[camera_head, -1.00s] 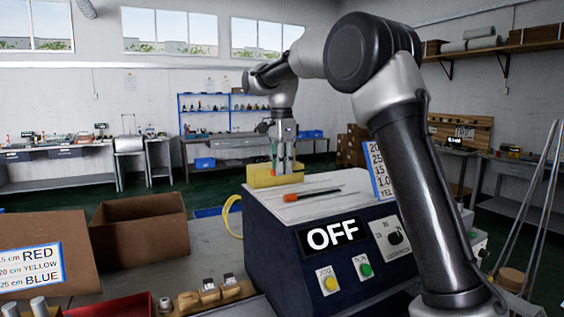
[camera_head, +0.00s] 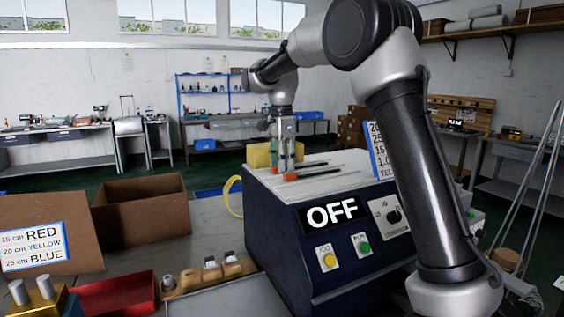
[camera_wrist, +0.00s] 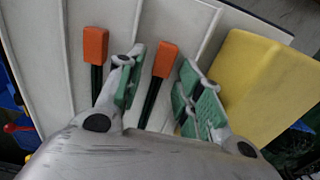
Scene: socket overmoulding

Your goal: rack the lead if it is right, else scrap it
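Two dark leads with orange ends lie on the pale, divided top (camera_head: 345,165) of the blue machine. In the wrist view one lead (camera_wrist: 165,60) lies between the spread fingers of my gripper (camera_wrist: 160,95), with gaps showing on both sides. The other lead (camera_wrist: 95,48) lies to the left, outside the fingers. In the head view my gripper (camera_head: 283,166) points down at the left part of the machine top, by the orange ends. The lead's far end is hidden in the wrist view. A card behind the machine (camera_head: 377,150) is partly hidden by my arm.
The machine display (camera_head: 332,212) reads OFF. A yellow block (camera_wrist: 268,80) stands right of the fingers in the wrist view. At left are an open cardboard box (camera_head: 140,225), a length-colour card (camera_head: 32,246), a red tray (camera_head: 115,297) and a yellow cable loop (camera_head: 232,197).

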